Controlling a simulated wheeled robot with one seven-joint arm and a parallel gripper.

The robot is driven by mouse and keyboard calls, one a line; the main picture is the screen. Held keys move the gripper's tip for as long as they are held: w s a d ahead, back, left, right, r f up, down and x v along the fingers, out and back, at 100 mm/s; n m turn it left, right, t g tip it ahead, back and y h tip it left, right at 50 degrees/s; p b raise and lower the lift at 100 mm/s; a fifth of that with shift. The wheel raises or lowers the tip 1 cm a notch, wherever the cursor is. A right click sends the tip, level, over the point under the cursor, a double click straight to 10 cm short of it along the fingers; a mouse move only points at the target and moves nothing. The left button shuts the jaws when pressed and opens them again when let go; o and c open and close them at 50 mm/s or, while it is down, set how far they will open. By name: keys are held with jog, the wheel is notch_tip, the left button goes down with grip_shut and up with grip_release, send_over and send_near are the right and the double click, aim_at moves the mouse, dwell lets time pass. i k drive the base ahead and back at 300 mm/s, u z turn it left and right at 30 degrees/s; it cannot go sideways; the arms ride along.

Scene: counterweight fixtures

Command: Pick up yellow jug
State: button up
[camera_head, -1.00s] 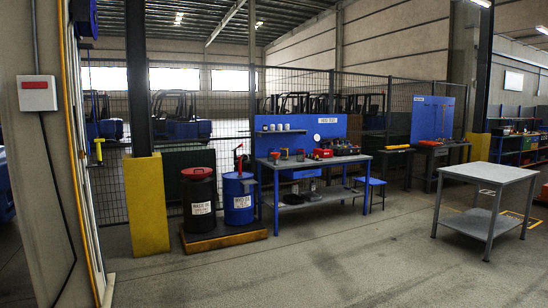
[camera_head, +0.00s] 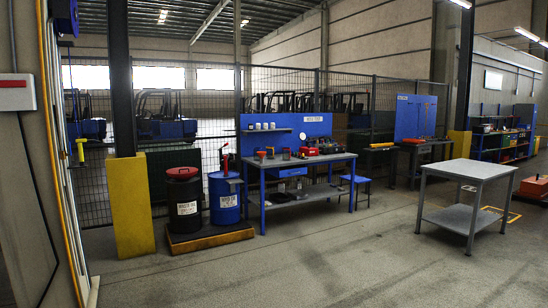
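I cannot make out a yellow jug in the head view. My gripper is not in view. Several small items stand on the blue workbench (camera_head: 330,158), among them an orange item (camera_head: 262,155), dark items and red items (camera_head: 308,151). They are too small to tell apart well. A flat yellow-orange item (camera_head: 381,145) lies near the bench behind, and its shape is unclear.
A black drum (camera_head: 185,205) and a blue drum (camera_head: 224,200) stand on a low spill pallet (camera_head: 210,239) beside a yellow post guard (camera_head: 131,208). A grey table (camera_head: 468,168) with a bare top stands right. A blue stool (camera_head: 354,180) is by the bench. Central floor is clear.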

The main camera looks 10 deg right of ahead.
aim_at(269, 150)
jog(key=z, duration=0.2)
jog(key=i, duration=1.6)
jog(key=z, duration=0.55)
jog(key=i, duration=3.95)
jog(key=u, duration=0.25)
jog(key=i, duration=1.8)
jog(key=u, duration=0.65)
jog(key=i, duration=2.05)
jog(key=u, duration=0.4)
